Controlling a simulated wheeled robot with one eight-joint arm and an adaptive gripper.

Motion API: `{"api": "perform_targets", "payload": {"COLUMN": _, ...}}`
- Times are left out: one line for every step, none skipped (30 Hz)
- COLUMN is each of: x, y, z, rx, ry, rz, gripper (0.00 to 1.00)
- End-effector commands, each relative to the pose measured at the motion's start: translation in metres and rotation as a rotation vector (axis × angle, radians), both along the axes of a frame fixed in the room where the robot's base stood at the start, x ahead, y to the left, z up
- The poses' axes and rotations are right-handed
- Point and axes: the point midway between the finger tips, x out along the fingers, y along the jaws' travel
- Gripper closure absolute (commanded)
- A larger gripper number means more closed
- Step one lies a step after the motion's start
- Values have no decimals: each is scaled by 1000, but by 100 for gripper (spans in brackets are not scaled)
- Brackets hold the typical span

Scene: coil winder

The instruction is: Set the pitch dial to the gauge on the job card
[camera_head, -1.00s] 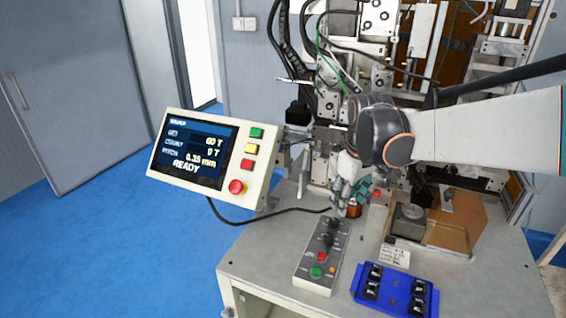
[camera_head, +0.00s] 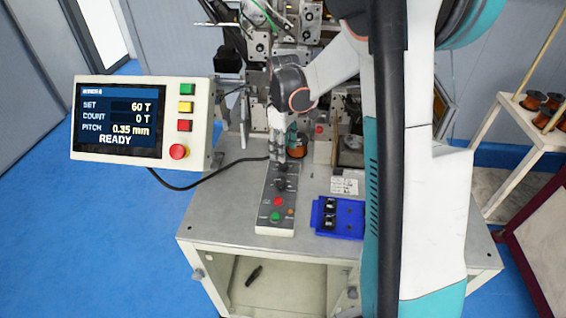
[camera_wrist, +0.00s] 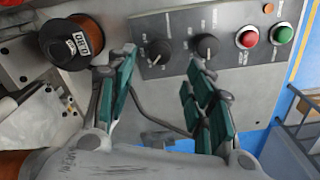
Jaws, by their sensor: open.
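The control box (camera_head: 270,205) on the bench carries two black knobs, a red button and a green button. In the wrist view, one knob (camera_wrist: 157,50) shows between my open fingers and the other knob (camera_wrist: 207,46) sits just right of it. The label lettering is too small to tell which is the pitch dial. My gripper (camera_head: 283,153) is open over the far end of the box; contact with a knob cannot be told. The screen (camera_head: 121,118) reads SET 60 T, COUNT 0 T, PITCH 0.35 mm, READY. A white card (camera_head: 344,186) lies right of the box, its print unreadable.
A copper wire spool (camera_head: 298,145) stands beside my gripper; it also shows in the wrist view (camera_wrist: 72,40). A blue tray (camera_head: 350,217) with black pieces lies right of the box. The winding machine (camera_head: 262,55) rises behind. The bench's front left is clear.

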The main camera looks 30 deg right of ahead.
Motion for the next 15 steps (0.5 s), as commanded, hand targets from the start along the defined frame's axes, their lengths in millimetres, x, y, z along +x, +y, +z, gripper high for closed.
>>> {"api": "perform_targets", "payload": {"x": 0, "y": 0, "z": -12, "rx": 0, "ry": 0, "rz": 0, "gripper": 52}}
{"api": "perform_targets", "payload": {"x": 0, "y": 0, "z": -18, "rx": 0, "ry": 0, "rz": 0, "gripper": 52}}
{"api": "perform_targets", "payload": {"x": 0, "y": 0, "z": -25, "rx": 0, "ry": 0, "rz": 0, "gripper": 52}}
{"api": "perform_targets", "payload": {"x": 0, "y": 0, "z": -30, "rx": 0, "ry": 0, "rz": 0, "gripper": 52}}
{"api": "perform_targets", "payload": {"x": 0, "y": 0, "z": -35, "rx": 0, "ry": 0, "rz": 0, "gripper": 52}}
{"api": "perform_targets", "payload": {"x": 0, "y": 0, "z": -41, "rx": 0, "ry": 0, "rz": 0, "gripper": 52}}
{"api": "perform_targets", "payload": {"x": 0, "y": 0, "z": -45, "rx": 0, "ry": 0, "rz": 0, "gripper": 52}}
{"api": "perform_targets", "payload": {"x": 0, "y": 0, "z": -48, "rx": 0, "ry": 0, "rz": 0, "gripper": 52}}
{"api": "perform_targets", "payload": {"x": 0, "y": 0, "z": -52, "rx": 0, "ry": 0, "rz": 0, "gripper": 52}}
{"api": "perform_targets", "payload": {"x": 0, "y": 0, "z": -55, "rx": 0, "ry": 0, "rz": 0, "gripper": 52}}
{"api": "perform_targets", "payload": {"x": 0, "y": 0, "z": -58, "rx": 0, "ry": 0, "rz": 0, "gripper": 52}}
{"api": "perform_targets", "payload": {"x": 0, "y": 0, "z": -60, "rx": 0, "ry": 0, "rz": 0, "gripper": 52}}
{"api": "perform_targets", "payload": {"x": 0, "y": 0, "z": -62, "rx": 0, "ry": 0, "rz": 0, "gripper": 52}}
{"api": "perform_targets", "payload": {"x": 0, "y": 0, "z": -63, "rx": 0, "ry": 0, "rz": 0, "gripper": 52}}
{"api": "perform_targets", "payload": {"x": 0, "y": 0, "z": -64, "rx": 0, "ry": 0, "rz": 0, "gripper": 52}}
